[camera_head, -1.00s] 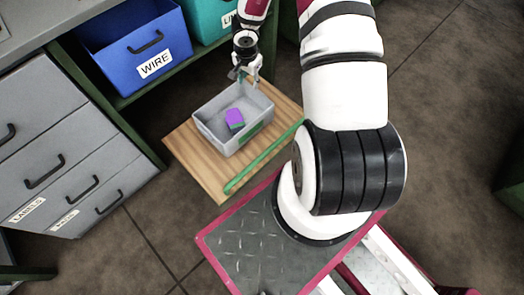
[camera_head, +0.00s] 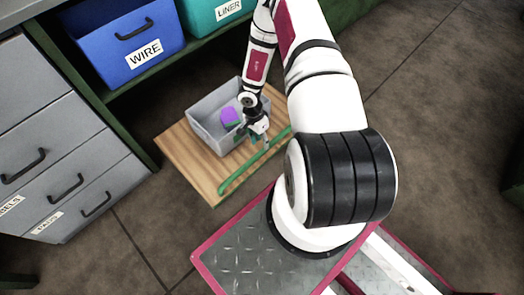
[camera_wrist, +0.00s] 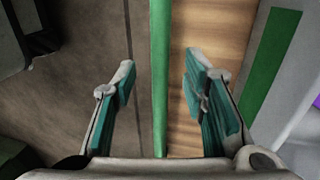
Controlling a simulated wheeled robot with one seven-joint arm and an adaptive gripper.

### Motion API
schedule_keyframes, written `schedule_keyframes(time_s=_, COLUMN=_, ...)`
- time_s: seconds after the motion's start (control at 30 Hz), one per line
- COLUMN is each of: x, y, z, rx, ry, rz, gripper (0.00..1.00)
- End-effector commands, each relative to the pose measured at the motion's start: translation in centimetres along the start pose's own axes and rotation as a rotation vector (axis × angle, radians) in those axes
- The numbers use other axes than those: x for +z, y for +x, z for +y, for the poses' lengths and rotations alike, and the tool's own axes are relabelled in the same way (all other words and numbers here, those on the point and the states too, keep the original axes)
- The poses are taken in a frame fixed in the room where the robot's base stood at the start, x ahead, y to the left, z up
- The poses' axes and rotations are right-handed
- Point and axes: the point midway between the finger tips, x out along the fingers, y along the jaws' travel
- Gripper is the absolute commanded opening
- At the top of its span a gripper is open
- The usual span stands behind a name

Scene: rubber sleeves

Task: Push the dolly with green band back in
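The dolly is a low wooden board (camera_head: 185,150) on the floor, partly out from under the shelf. A green strip (camera_head: 236,176) runs along its near edge. A grey bin (camera_head: 204,131) stands on it. My gripper (camera_head: 262,140) is over the near side of the dolly, beside the bin. In the wrist view my gripper (camera_wrist: 158,75) is open and empty, fingers pointing down. The green strip (camera_wrist: 160,60) passes between the fingers in the picture; whether they reach its height I cannot tell. The bin wall with a green band (camera_wrist: 270,62) lies to the right.
A purple item (camera_head: 229,116) lies in the bin. The blue WIRE bin (camera_head: 105,45) and teal LINER bin (camera_head: 205,18) sit on the shelf above the dolly. Grey drawers (camera_head: 75,150) stand at left. Bare floor (camera_head: 135,225) lies left of my base.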

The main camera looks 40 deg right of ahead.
Motion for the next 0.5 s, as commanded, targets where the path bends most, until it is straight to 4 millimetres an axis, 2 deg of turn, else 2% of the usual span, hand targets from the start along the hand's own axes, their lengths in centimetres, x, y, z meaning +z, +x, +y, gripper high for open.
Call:
schedule_keyframes(time_s=0.03, x=0.1, y=1.3, z=-0.1, rx=0.001, ry=-0.002, rz=0.000, gripper=0.40)
schedule_keyframes(time_s=0.2, x=0.0, y=3.7, z=-0.1, rx=0.000, ry=-0.001, rz=0.001, gripper=0.40)
schedule_keyframes(time_s=0.5, x=0.0, y=5.1, z=0.0, rx=-0.001, ry=0.000, rz=0.000, gripper=0.40)
